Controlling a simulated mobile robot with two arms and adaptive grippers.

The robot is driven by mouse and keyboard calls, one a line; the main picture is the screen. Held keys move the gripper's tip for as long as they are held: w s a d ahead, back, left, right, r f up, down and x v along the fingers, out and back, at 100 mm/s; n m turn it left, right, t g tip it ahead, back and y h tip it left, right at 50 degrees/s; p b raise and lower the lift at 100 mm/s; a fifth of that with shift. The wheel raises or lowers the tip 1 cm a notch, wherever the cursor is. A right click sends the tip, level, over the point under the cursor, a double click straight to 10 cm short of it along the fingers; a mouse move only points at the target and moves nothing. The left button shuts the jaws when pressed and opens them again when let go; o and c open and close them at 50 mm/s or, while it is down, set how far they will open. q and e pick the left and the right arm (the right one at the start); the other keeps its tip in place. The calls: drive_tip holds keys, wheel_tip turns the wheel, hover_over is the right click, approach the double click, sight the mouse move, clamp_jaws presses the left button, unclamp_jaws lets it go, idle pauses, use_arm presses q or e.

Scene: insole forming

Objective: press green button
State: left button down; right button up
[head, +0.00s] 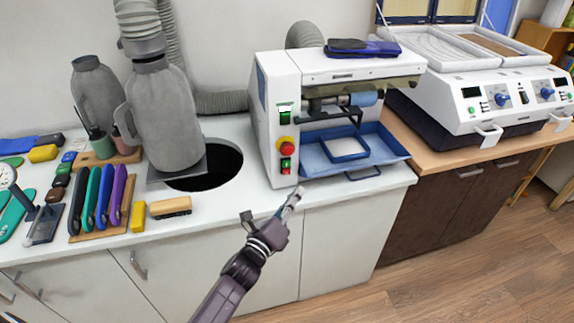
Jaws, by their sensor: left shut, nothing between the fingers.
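The white machine (277,80) stands on the counter and has a control strip on its front left. A small green button (286,162) sits low on the strip, directly above a small red one. A red stop knob with a yellow collar (285,145) is just above it. Another green control (284,108) with a white part is higher up. My left gripper (297,192) is shut and empty. In the picture its tip is just below and slightly right of the lower green button, apart from it. The depth gap is hard to tell. My right gripper is not in view.
A blue tray (393,150) juts out from the machine, right of my left gripper. A round dark hole (222,172) opens in the counter (230,205) at left. Coloured-handled tools and a brush (171,207) lie further left. A second machine (470,95) stands at right.

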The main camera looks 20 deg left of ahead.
sight(286, 164)
use_arm(q)
drive_tip(key=shift+w+a+b, duration=0.4)
drive_tip(key=shift+w+a, duration=0.4)
drive_tip(key=shift+w, duration=0.4)
drive_tip(key=shift+w+a+b, duration=0.45)
drive_tip(key=shift+w+a, duration=0.35)
drive_tip(key=shift+w, duration=0.4)
drive_tip(key=shift+w+a+b, duration=0.4)
drive_tip(key=shift+w+a, duration=0.4)
drive_tip(key=shift+w, duration=0.4)
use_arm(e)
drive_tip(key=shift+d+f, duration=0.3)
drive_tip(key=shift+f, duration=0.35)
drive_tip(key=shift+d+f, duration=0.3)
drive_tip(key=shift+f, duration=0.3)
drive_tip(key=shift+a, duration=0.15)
use_arm(q)
drive_tip(key=shift+w+a, duration=0.1)
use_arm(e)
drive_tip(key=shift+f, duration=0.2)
use_arm(q)
drive_tip(key=shift+w, duration=0.15)
drive_tip(key=shift+w+a, duration=0.1)
drive_tip(key=shift+a, duration=0.05)
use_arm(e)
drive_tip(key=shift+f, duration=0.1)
